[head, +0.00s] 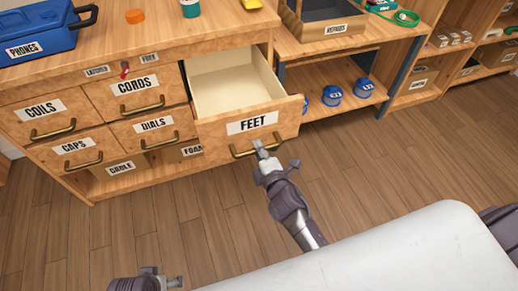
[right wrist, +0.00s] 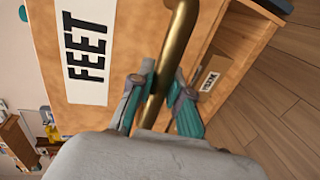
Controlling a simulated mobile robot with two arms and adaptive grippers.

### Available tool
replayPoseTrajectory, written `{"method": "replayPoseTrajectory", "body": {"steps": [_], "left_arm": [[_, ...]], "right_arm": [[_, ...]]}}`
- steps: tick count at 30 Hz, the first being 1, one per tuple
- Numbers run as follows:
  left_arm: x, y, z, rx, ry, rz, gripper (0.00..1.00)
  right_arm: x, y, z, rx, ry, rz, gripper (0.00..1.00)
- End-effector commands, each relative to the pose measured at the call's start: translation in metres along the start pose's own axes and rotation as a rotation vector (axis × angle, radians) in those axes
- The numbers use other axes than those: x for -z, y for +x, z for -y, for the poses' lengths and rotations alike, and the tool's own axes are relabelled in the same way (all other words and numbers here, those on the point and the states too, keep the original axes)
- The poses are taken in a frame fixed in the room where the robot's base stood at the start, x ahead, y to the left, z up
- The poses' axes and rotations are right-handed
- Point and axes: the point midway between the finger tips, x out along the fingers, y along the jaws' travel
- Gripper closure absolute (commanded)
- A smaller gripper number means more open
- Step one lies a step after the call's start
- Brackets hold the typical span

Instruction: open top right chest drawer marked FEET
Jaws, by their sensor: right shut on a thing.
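The top right drawer marked FEET (head: 291,112) is pulled well out of the wooden chest (head: 90,84), and its pale inside looks empty. Its brass handle (head: 238,153) sits below the FEET label. My right gripper (head: 260,147) is at the handle. In the right wrist view, the fingers (right wrist: 163,98) of this gripper stand on both sides of the brass handle (right wrist: 178,40) and are shut on it. The FEET label (right wrist: 86,50) shows beside them. My left gripper (head: 172,282) is low at the bottom edge, away from the chest; its fingers are too small to judge.
Other drawers marked CORDS (head: 135,84), COILS (head: 40,109), DIALS (head: 153,125) and CAPS (head: 76,147) are shut. A blue PHONES box (head: 45,35) stands on the chest top. A shelf (head: 318,72) with blue rolls is at the right. The wooden floor (head: 400,150) in front is clear.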

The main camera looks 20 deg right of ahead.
Motion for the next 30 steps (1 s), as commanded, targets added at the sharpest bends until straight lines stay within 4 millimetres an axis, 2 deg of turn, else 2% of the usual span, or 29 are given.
{"method": "replayPoseTrajectory", "body": {"steps": [5,6,11,22,26,30], "left_arm": [[0.000,0.000,0.000,0.000,0.000,0.000,0.12],[0.000,0.000,0.000,0.000,0.000,0.000,0.12],[0.000,0.000,0.000,-0.001,0.000,0.000,0.12],[0.002,0.001,0.001,0.002,-0.002,-0.003,0.12],[0.002,0.001,0.001,0.001,-0.001,-0.002,0.12],[0.001,0.001,0.001,0.001,-0.001,-0.002,0.12]], "right_arm": [[0.000,0.000,0.000,0.000,0.000,0.000,1.00],[0.000,0.000,0.000,0.000,0.000,0.000,0.81],[0.000,0.000,0.000,0.000,0.000,0.000,0.57],[0.000,-0.005,0.001,0.002,0.000,0.000,0.57],[0.000,-0.024,0.001,0.002,0.000,0.000,0.57],[0.000,-0.055,0.002,0.004,0.002,0.000,0.57]]}}
